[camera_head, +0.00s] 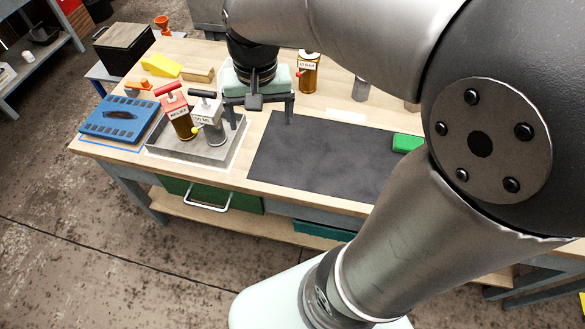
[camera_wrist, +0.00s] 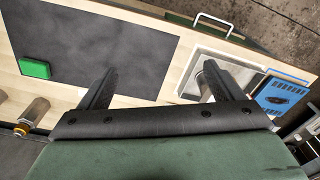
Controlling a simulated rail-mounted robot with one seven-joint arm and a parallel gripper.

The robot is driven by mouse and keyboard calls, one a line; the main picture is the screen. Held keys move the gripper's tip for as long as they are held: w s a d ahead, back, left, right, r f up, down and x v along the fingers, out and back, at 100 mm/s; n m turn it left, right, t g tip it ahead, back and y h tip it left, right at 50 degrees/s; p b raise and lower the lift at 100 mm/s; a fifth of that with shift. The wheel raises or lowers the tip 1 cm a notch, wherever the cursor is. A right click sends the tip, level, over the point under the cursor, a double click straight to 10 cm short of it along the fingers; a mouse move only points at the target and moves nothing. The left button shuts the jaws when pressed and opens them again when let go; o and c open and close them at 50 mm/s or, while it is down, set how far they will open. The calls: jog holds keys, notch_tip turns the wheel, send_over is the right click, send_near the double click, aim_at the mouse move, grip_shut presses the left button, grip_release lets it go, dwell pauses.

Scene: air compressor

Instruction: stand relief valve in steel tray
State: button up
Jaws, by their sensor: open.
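The relief valve (camera_head: 181,122) has a brass body and a red top with a tag reading RELIEF. It stands roughly upright in the left part of the steel tray (camera_head: 237,148), a shallow grey tray on the workbench. A grey-bodied part with a white tag (camera_head: 212,128) stands right beside it in the tray. My gripper (camera_head: 259,117) is open and empty, to the right of the tray and above the bench. In the wrist view its spread fingers (camera_wrist: 160,70) have nothing between them; the tray (camera_wrist: 187,88) is partly behind the right finger. I cannot make out the relief valve there.
A blue case (camera_head: 121,118) lies left of the tray. A dark mat (camera_head: 310,160) with a green block (camera_head: 407,142) is to the right. A brass part with a tag (camera_head: 309,72) and a grey cylinder (camera_head: 361,89) stand behind. A yellow wedge (camera_head: 160,66) lies at back left.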

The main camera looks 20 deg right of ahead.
jog(key=s+d+f+n, duration=0.1)
jog(key=s+f+n, duration=0.2)
jog(key=s, duration=0.8)
notch_tip(320, 180, down, 2)
jog(key=shift+s+d+f, duration=0.15)
jog(key=shift+s+d, duration=0.05)
jog(key=shift+d, duration=0.15)
